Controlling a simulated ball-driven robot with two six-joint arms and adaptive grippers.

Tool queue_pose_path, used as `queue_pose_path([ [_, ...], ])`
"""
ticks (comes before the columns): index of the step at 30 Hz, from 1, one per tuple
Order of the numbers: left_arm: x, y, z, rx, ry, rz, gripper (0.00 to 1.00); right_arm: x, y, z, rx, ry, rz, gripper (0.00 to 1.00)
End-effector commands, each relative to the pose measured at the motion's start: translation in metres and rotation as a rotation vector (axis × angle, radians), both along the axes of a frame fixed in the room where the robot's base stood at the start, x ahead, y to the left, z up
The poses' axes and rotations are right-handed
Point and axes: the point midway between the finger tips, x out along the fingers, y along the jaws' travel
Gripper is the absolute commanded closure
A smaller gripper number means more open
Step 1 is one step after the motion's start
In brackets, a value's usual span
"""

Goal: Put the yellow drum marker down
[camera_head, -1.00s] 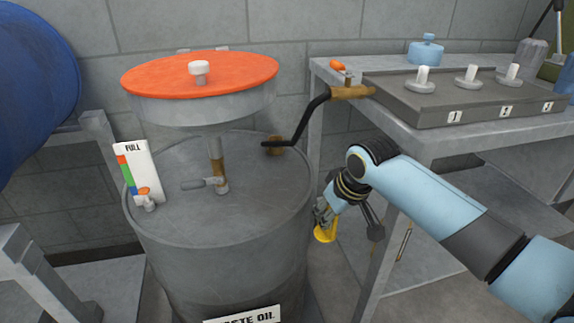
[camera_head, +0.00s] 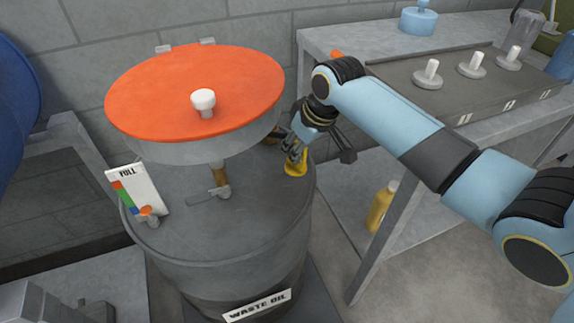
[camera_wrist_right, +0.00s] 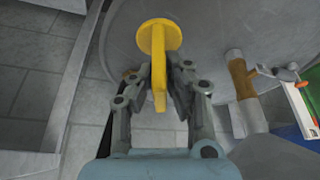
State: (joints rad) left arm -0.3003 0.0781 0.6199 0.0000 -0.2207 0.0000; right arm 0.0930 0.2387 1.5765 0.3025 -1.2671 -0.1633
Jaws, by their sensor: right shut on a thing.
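The yellow drum marker (camera_head: 296,165) is in my right gripper (camera_head: 294,150), at the right rim of the waste oil drum (camera_head: 245,215). In the right wrist view the marker (camera_wrist_right: 158,45) shows a round disc and a stem between the fingers of the gripper (camera_wrist_right: 165,85), which is shut on it. I cannot tell whether the marker touches the drum top. My left gripper is not in view.
An orange lid with a white knob (camera_head: 200,85) stands above the drum. A FULL gauge (camera_head: 137,190) and a valve (camera_head: 218,190) are on the drum top. A bench (camera_head: 320,45) with a grey box (camera_head: 415,90) is at the right. A yellow bottle (camera_head: 382,205) stands below it.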

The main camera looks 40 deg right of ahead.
Motion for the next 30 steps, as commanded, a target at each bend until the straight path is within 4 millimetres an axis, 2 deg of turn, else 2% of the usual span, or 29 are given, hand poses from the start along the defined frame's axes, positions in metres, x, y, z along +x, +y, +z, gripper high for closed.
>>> queue_pose_path([
  [5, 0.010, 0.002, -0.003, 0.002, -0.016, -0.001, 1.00, 0.016, 0.012, -0.012, 0.001, -0.001, -0.001, 1.00],
  [15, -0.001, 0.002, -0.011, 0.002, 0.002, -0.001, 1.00, 0.017, 0.013, -0.052, -0.001, 0.001, 0.000, 1.00],
  [26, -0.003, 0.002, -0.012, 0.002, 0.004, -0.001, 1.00, 0.017, 0.013, -0.055, -0.001, 0.000, 0.000, 1.00],
  [27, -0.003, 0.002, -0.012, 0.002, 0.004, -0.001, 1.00, 0.017, 0.013, -0.056, -0.001, 0.000, 0.000, 0.86],
  [30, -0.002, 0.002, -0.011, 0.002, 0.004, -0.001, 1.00, 0.017, 0.013, -0.055, -0.001, 0.000, 0.000, 0.73],
])
